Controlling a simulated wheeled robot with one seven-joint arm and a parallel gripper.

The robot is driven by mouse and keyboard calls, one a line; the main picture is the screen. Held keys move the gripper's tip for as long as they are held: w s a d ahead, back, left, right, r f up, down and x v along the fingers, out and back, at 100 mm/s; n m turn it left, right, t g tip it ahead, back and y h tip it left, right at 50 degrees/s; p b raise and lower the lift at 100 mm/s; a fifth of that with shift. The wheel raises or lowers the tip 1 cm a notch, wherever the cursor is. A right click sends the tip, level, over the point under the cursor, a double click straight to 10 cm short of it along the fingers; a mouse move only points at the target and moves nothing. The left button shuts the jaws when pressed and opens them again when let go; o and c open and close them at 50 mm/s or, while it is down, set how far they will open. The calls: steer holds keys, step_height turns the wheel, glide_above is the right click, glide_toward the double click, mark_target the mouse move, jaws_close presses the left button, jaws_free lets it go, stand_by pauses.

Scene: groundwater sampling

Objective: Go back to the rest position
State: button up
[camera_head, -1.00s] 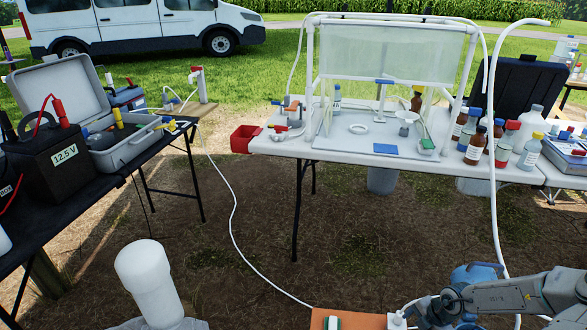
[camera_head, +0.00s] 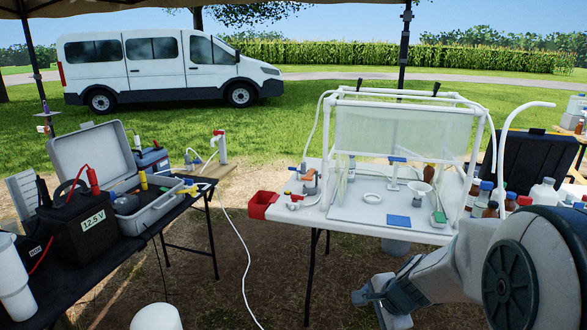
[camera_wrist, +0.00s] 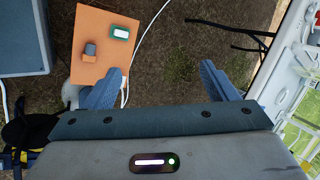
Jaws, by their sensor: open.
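My gripper (camera_head: 372,298) is in front of the white table's (camera_head: 345,226) near edge in the head view, with my arm reaching in from the lower right. In the wrist view the two fingers of my gripper (camera_wrist: 163,80) stand wide apart with only bare ground between them. It holds nothing. My arm hides the right front part of the white table and some of its bottles.
A clear-walled frame (camera_head: 405,123) stands on the white table, with a red bin (camera_head: 262,205) at its left edge. A black table (camera_head: 110,262) with a battery (camera_head: 82,222) is at left. An orange board (camera_wrist: 92,62) lies below my gripper.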

steer(key=s+a+r+n+g+h+p, duration=0.2)
steer(key=s+r+n+p, duration=0.3)
steer(key=s+r+n, duration=0.8)
steer(key=s+n, duration=0.2)
steer(key=s, duration=0.2)
steer(key=shift+s+a+r, duration=0.2)
steer(key=shift+a+r, duration=0.1)
steer(key=shift+a, duration=0.1)
